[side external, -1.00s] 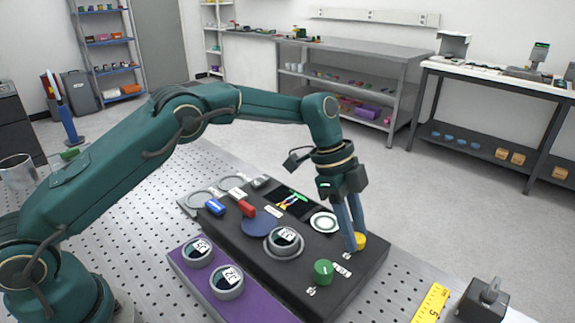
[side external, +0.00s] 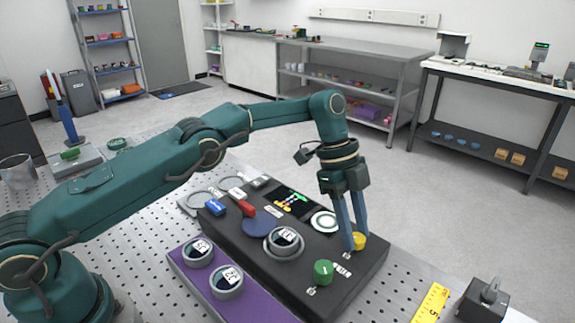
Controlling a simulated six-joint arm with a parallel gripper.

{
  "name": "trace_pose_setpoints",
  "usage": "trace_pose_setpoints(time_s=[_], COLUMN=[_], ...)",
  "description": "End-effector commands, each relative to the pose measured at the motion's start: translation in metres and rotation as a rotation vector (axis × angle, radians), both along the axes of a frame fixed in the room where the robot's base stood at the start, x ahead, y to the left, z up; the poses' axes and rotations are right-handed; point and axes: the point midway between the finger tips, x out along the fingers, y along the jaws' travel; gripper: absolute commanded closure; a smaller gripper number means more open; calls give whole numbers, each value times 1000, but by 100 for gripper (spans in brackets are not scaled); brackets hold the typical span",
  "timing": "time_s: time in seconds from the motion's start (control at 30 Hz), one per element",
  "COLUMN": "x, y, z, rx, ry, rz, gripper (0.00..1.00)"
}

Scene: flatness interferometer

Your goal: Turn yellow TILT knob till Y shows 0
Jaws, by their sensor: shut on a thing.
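The yellow TILT knob (side external: 360,241) sits near the right corner of the black instrument box (side external: 330,290). My gripper (side external: 354,243) points down at the knob, its two blue fingers shut on it. The fingers hide part of the knob.
A green knob (side external: 323,272) stands on the box in front of the yellow one. A purple tray (side external: 255,307) holds two round pieces. A yellow tape (side external: 431,302) lies at right.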

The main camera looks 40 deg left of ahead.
Motion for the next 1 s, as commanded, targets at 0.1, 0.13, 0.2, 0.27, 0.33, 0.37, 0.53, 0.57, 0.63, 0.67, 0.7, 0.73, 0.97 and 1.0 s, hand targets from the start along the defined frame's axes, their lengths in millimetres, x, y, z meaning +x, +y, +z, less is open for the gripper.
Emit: trace_pose_setpoints(time_s=[0.1,0.13,0.2,0.27,0.33,0.37,0.53,0.57,0.63,0.67,0.7,0.73,0.97,1.0], x=[0,0,0,0,0,0,0,0,0,0,0,0,0,0], y=[1,1,1,1,1,1,1,1,1,1,1,1,0,0], z=[1,1,1,1,1,1,1,1,1,1,1,0,0,0], rx=[1,1,1,1,1,1,1,1,1,1,1,1,0,0], ry=[1,1,2,2,2,2,2,1,1,1,1,1,1,2], rz=[-4,-4,-4,-4,-4,-4,-4,-4,-4,-4,-4,-4,-2,0], gripper=[100,100,100,100,100,100,48,37,33,33,33,33,33,33])
